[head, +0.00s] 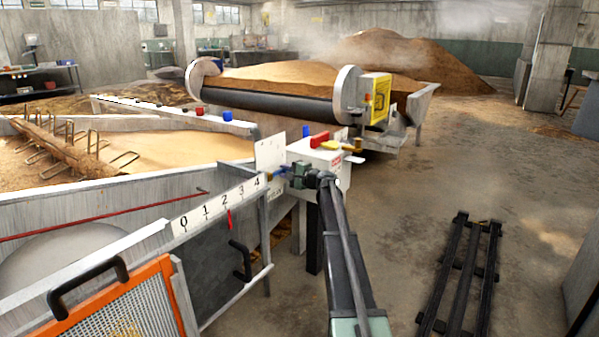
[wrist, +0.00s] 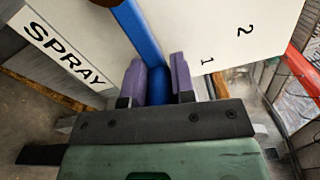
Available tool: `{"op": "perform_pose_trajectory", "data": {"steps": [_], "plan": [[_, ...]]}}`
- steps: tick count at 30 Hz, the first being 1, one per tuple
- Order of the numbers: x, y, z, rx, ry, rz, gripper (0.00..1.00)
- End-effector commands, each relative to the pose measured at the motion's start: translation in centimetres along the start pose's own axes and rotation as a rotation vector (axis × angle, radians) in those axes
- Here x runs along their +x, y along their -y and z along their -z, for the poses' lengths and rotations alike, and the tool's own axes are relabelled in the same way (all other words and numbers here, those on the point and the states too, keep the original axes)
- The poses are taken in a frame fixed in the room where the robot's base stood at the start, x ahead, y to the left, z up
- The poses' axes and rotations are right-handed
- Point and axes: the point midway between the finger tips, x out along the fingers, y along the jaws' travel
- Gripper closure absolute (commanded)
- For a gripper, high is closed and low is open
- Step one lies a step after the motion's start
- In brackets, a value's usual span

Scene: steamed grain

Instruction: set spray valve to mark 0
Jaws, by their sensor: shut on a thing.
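The spray valve's blue lever (wrist: 136,32) runs from the top edge of the wrist view down between the purple fingers of my gripper (wrist: 158,83). The gripper is shut on the lever. The white mark plate (wrist: 255,50) behind it shows 1 and 2 to the lever's right; no 0 can be read here, and the gripper covers part of the plate. A SPRAY label (wrist: 62,45) is at the left. In the head view my gripper (head: 287,173) is at the blue lever (head: 275,174), just below the upright white plate (head: 270,153), whose marks are too small to read surely.
A separate scale (head: 220,205) marked 0 to 4 with a red pointer (head: 229,219) runs along the trough's edge. A white box (head: 318,158) with red and yellow handles stands close beside my gripper. Dark floor rails (head: 460,280) lie at the right, with open floor around them.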

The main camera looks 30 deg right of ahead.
Motion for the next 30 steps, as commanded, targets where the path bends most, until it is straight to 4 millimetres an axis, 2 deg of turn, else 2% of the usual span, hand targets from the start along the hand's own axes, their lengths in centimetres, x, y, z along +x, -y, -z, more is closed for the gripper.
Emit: {"op": "perform_pose_trajectory", "data": {"steps": [11,12,16,25,30], "plan": [[0.1,-0.1,-0.3,0.008,0.004,0.0,1.0],[0.1,-0.1,-0.3,0.008,0.004,0.0,0.71],[0.1,-0.1,-0.2,0.007,0.004,0.0,0.52],[-0.1,-0.1,-0.2,0.005,0.002,-0.001,0.52],[-2.9,-0.1,-0.3,0.005,0.001,-0.001,0.52]]}}
